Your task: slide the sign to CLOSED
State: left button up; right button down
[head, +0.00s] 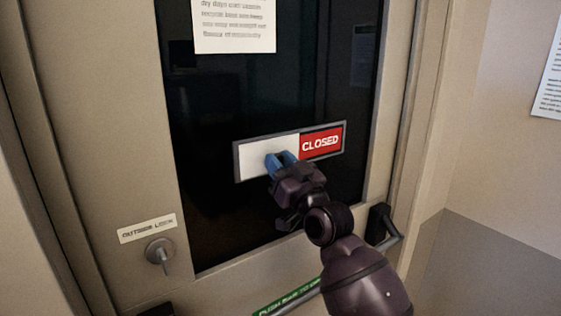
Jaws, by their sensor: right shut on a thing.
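The sign (252,161) is a grey-framed plate on the dark glass of a door. The held part, likely the slider's knob, is hidden by the fingers. My left gripper is not in view.
The beige door (120,130) has a lock with a key (160,252) under an OUTSIDE LOCK label (147,228). A push bar with a green label (288,300) and a black-ended handle (380,224) lie below. A paper notice (235,22) hangs above the sign.

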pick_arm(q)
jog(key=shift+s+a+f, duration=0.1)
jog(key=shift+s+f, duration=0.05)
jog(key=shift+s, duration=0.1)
pick_arm(e)
jog(key=shift+a+f, duration=0.15)
jog(key=shift+a, duration=0.05)
jog(key=c, duration=1.2)
grip_release()
jog(key=shift+s, duration=0.1)
jog(key=o, duration=0.3)
jog(key=shift+s+a, duration=0.1)
pick_arm(q)
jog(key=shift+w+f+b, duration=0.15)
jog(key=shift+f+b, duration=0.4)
jog(key=shift+b, duration=0.25)
pick_arm(e)
jog(key=v, duration=1)
jog(key=shift+s+d, duration=0.25)
jog(key=shift+d, duration=0.05)
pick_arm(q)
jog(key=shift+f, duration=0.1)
